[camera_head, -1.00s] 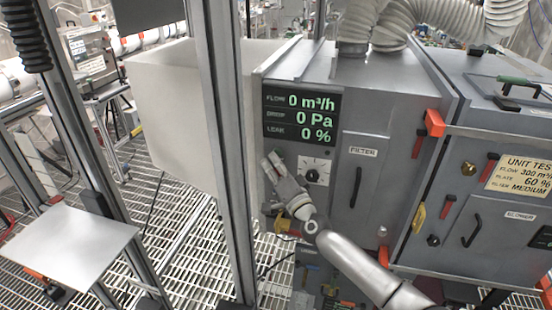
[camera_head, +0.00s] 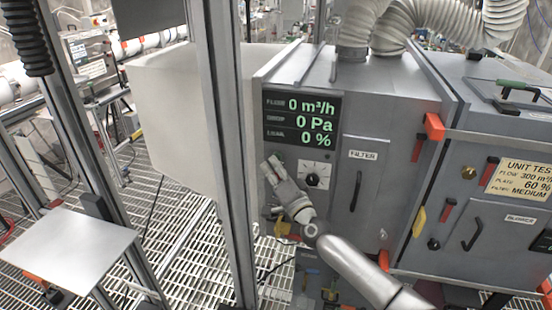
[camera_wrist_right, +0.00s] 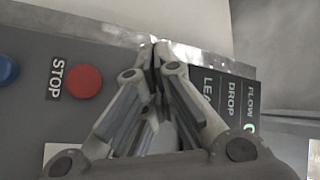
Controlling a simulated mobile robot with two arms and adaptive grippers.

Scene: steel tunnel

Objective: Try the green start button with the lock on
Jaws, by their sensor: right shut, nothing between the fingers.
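My right gripper (camera_head: 269,164) is shut and empty, its fingertips at the left part of the grey control panel, below the flow display (camera_head: 301,119). In the right wrist view the closed fingers (camera_wrist_right: 156,58) point at the panel between a red STOP button (camera_wrist_right: 83,81) and the display (camera_wrist_right: 226,103). No green button shows in either view; my fingers cover part of the panel. I cannot tell whether the fingertips touch it. The display reads 0 m³/h, 0 Pa and 0 %. I cannot make out a lock for certain. My left gripper is not in view.
A blue button (camera_wrist_right: 6,70) is beside STOP. A dial (camera_head: 314,174) sits right of my fingers. A metal post (camera_head: 229,150) stands left of my gripper.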

